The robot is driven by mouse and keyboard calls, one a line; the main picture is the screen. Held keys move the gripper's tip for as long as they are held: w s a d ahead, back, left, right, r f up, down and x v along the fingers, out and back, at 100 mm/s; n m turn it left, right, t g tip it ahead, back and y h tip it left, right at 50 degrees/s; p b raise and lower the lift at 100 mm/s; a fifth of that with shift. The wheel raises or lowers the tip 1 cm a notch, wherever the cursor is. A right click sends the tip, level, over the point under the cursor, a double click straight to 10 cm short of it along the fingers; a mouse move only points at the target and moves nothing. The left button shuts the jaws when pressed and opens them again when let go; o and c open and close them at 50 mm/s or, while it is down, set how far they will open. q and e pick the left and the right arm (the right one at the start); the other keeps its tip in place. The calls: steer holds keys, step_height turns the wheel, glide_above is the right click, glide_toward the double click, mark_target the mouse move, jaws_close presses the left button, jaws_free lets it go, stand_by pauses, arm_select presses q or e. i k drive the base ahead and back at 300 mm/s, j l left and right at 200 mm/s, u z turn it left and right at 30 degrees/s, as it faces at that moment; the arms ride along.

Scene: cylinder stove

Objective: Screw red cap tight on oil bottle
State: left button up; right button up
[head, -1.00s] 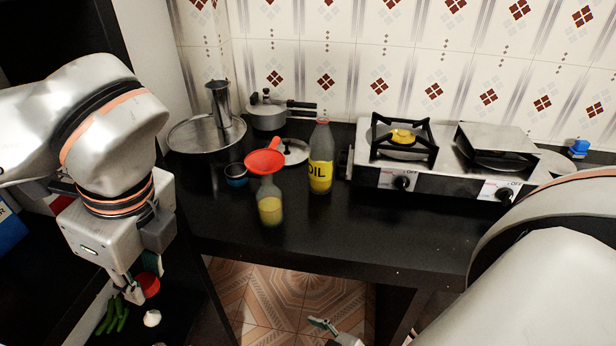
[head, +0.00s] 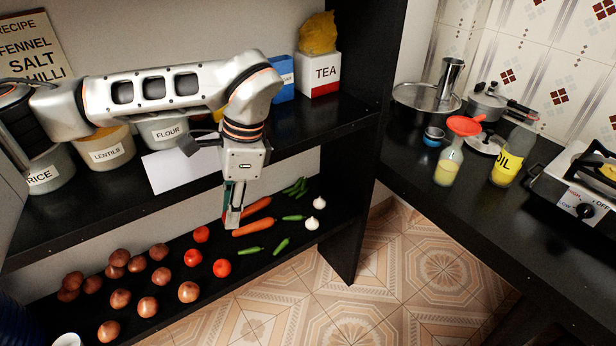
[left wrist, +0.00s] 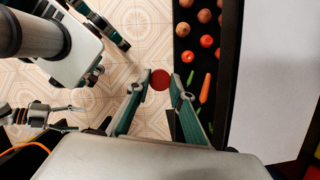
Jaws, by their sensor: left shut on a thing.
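My left gripper (head: 233,222) hangs in front of the lower shelf at the left, fingers pointing down. In the left wrist view, a round red cap (left wrist: 160,80) sits between its fingertips, and the fingers are shut on it. The oil bottle (head: 507,166) stands upright on the black counter at the right, far from the gripper. It is clear, with yellow oil in its lower part and the word OIL on it. Its mouth is too small to make out.
A small bottle (head: 447,168) with a red funnel (head: 465,125) stands left of the oil bottle; a stove (head: 585,190) stands to its right. Pots are behind. Tomatoes (head: 222,267), onions and carrots lie on the lower shelf (head: 215,291). Jars and boxes fill the upper shelf.

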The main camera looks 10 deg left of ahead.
mark_target(520, 142)
steer(key=l+u, duration=0.5)
steer(key=l, duration=0.2)
steer(key=k+l+u, duration=0.1)
steer(key=l+u, duration=0.35)
steer(key=l, duration=0.2)
